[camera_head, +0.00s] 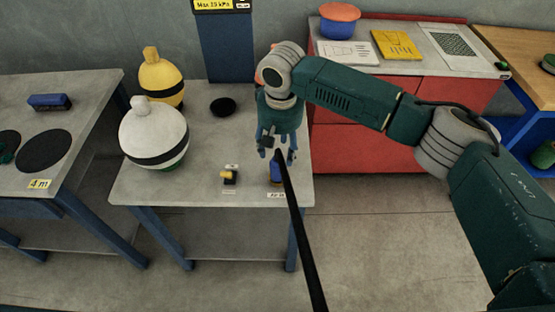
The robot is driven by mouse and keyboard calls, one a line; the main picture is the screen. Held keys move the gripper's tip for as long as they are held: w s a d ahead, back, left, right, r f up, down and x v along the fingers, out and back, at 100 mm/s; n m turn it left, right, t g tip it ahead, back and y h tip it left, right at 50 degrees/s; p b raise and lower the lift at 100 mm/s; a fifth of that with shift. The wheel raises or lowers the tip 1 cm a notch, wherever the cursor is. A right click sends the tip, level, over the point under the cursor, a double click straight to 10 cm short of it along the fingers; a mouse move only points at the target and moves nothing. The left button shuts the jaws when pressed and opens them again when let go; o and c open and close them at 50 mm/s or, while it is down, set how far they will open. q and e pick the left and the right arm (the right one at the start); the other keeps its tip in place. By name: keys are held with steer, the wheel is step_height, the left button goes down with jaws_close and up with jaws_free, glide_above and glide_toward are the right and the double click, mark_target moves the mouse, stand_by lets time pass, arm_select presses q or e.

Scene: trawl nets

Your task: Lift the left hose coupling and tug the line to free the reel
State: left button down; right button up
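My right gripper (277,153) points down over the front right of the grey middle table (205,128). A blue upright piece (276,173), possibly a hose coupling, stands just below its fingers at the table's front edge, behind a small label. A black hose or line (299,230) runs from beside the fingers toward me, off the bottom of the view. I cannot tell whether the fingers touch the blue piece or the line. A small black and yellow fitting (230,176) sits to the left. I cannot make out a reel. My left gripper is not in view.
A white float (154,132) and a yellow float (161,76) stand on the table's left, with a black disc (222,107) behind. A red cabinet (360,146) stands at the back right. The left table (80,100) holds a blue block (49,102).

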mark_target(278, 160)
steer(key=f, duration=0.3)
steer(key=shift+s+a, duration=0.1)
steer(key=shift+s, duration=0.3)
steer(key=shift+w+f+p, duration=0.2)
steer(key=shift+f+p, duration=0.15)
steer(key=shift+f, duration=0.05)
steer(key=f+p, duration=0.1)
steer(key=f, duration=0.3)
steer(key=shift+w+f+p, duration=0.15)
steer(key=shift+w+p, duration=0.05)
steer(key=shift+p, duration=0.1)
steer(key=shift+f, duration=0.35)
steer(key=shift+w+f, duration=0.1)
steer(key=shift+c, duration=0.5)
steer(key=c, duration=1.3)
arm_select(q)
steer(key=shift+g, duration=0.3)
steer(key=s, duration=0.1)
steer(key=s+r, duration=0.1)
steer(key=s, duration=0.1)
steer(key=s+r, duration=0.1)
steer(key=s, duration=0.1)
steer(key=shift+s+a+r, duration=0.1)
arm_select(e)
jaws_close()
